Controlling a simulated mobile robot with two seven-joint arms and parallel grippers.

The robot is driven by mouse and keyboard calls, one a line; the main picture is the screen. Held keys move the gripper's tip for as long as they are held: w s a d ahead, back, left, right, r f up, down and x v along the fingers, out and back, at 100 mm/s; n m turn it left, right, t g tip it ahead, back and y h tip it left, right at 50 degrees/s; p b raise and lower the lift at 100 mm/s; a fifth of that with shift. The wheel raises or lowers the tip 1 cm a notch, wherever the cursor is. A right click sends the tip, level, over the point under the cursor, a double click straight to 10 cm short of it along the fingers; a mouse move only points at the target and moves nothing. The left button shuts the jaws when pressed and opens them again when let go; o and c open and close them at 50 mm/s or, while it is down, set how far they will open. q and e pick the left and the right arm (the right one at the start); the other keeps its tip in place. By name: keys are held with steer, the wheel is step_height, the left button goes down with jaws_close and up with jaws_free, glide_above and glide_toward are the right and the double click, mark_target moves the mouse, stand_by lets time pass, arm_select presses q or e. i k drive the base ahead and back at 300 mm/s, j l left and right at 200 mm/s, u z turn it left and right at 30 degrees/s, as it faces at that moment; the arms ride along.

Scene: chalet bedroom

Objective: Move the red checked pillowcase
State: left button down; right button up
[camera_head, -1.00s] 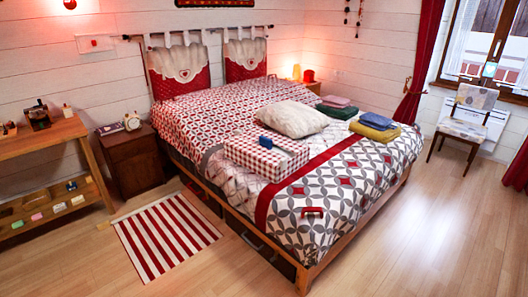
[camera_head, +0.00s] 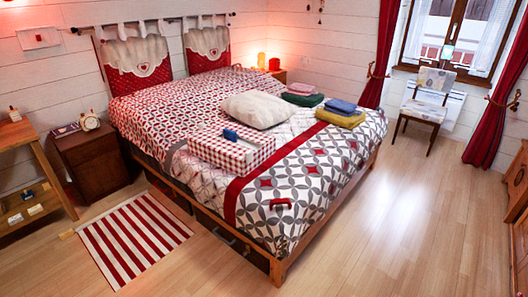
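A red and white checked pillowcase (camera_head: 238,151) lies on the bed (camera_head: 300,186), left of the bed's middle, and looks like a flat box-shaped bundle. A small blue object (camera_head: 230,135) lies on top of it. A cream pillow (camera_head: 258,109) lies just behind it. Neither of my grippers shows in the head view.
Folded cloths (camera_head: 339,118) lie on the bed's right side. A nightstand (camera_head: 97,163) and a striped rug (camera_head: 133,233) are left of the bed. A chair (camera_head: 425,107) stands by the window. The wooden floor (camera_head: 400,230) at right is clear.

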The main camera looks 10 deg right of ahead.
mark_target(206, 144)
steer(key=i+l+u, duration=0.1)
steer(key=i+l, duration=0.2)
steer(key=l, duration=0.2)
steer(key=i+l+u, duration=0.15)
steer(key=i+l, duration=0.15)
steer(key=l, duration=0.25)
steer(key=i+l+u, duration=0.1)
steer(key=i+l, duration=0.2)
steer(key=l, duration=0.3)
steer(key=i+l+u, duration=0.1)
steer(key=i+l, duration=0.15)
steer(key=l, duration=0.3)
steer(key=i+l+u, duration=0.1)
steer(key=l, duration=0.55)
steer(key=i+l+u, duration=0.15)
steer(key=i+l, duration=0.2)
steer(key=l, duration=0.25)
steer(key=i+l+u, duration=0.1)
steer(key=l, duration=0.55)
steer(key=i+l+u, duration=0.1)
steer(key=l, duration=0.6)
steer(key=i, duration=0.1)
